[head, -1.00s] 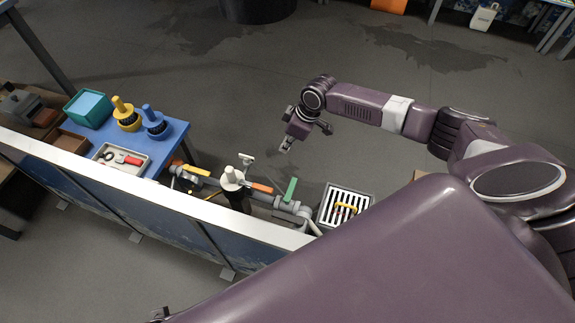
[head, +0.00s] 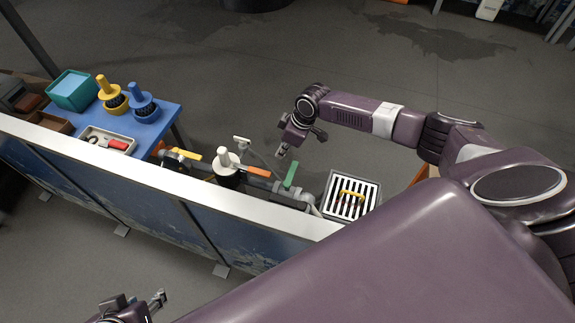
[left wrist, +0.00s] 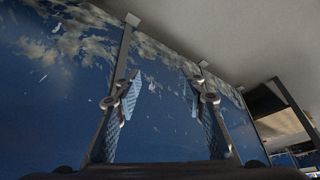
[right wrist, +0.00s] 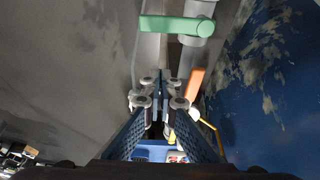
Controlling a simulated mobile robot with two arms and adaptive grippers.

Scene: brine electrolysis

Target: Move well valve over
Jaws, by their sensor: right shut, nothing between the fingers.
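A pipe run behind the low barrier carries three valve handles: yellow (head: 186,154), orange (head: 258,171) and green (head: 291,173). No label shows which one is the well valve. The green handle (right wrist: 177,25) and orange handle (right wrist: 195,83) also show in the right wrist view. My right gripper (head: 280,153) is shut and empty, above the floor just beyond the pipes, apart from the green handle. Its fingertips (right wrist: 160,82) meet in the right wrist view. My left gripper (head: 158,298) is on the near side of the barrier. Its fingers (left wrist: 161,95) are apart and empty, facing the blue panel.
The long blue barrier (head: 150,197) with a white top edge stands between my left gripper and the pipes. A slatted drain box (head: 350,199) sits right of the pipes.

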